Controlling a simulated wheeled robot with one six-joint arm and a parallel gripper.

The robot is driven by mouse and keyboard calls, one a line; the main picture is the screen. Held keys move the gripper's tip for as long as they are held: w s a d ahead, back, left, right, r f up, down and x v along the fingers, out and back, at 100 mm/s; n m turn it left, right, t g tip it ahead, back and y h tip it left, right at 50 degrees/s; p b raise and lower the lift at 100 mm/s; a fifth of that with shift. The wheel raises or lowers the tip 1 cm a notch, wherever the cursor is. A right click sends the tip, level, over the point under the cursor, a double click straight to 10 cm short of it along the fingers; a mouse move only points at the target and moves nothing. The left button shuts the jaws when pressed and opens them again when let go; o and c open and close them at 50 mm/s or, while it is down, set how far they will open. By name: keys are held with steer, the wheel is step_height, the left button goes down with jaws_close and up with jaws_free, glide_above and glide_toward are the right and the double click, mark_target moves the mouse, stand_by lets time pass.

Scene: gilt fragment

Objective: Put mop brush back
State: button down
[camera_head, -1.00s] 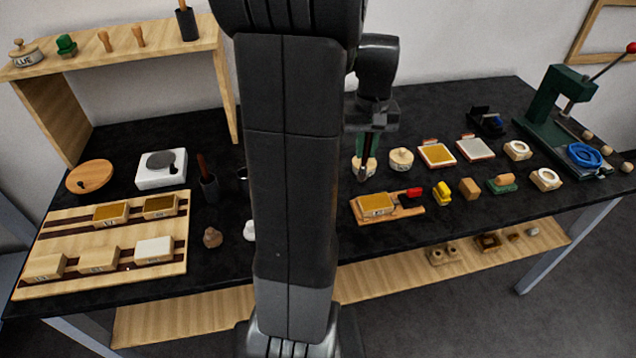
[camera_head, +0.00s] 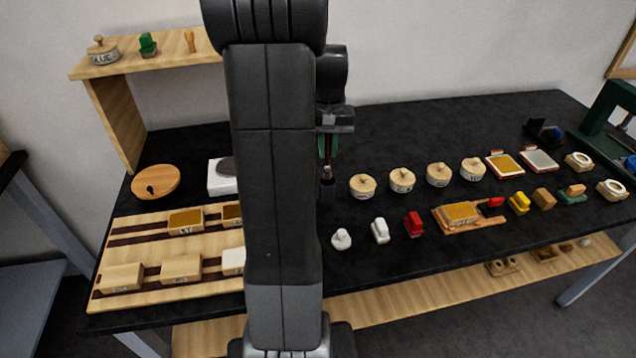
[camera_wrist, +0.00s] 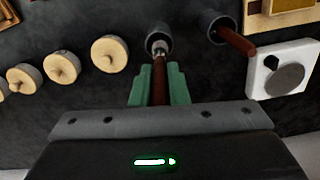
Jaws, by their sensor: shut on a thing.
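The mop brush (camera_wrist: 159,82) has a dark red-brown handle and a pale metal collar. My gripper (camera_wrist: 159,70) is shut on its handle with green fingers. In the head view my gripper (camera_head: 328,147) holds the brush (camera_head: 328,171) pointing down over a dark round cup (camera_head: 327,191). In the wrist view the collar end is at the mouth of this cup (camera_wrist: 159,38). The bristles are hidden, and I cannot tell how deep they reach. A second dark cup (camera_wrist: 212,21) beside it holds another brown-handled tool (camera_wrist: 236,42).
Several lidded round jars (camera_head: 402,180) stand right of the cup. A white figure (camera_head: 341,239) and small white (camera_head: 380,230) and red (camera_head: 414,224) items are in front. A white scale (camera_wrist: 283,70) and wooden rack (camera_head: 150,240) lie left. My arm hides the middle.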

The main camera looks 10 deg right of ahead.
mark_target(328, 170)
steer(key=shift+d+f+p, duration=0.1)
steer(key=shift+f+p, duration=0.2)
steer(key=shift+f, duration=3.3)
steer(key=shift+f, duration=0.2)
steer(key=c, duration=1.4)
jaws_free()
step_height(328, 170, up, 12)
steer(key=shift+r+b, duration=0.2)
steer(key=shift+b, duration=0.1)
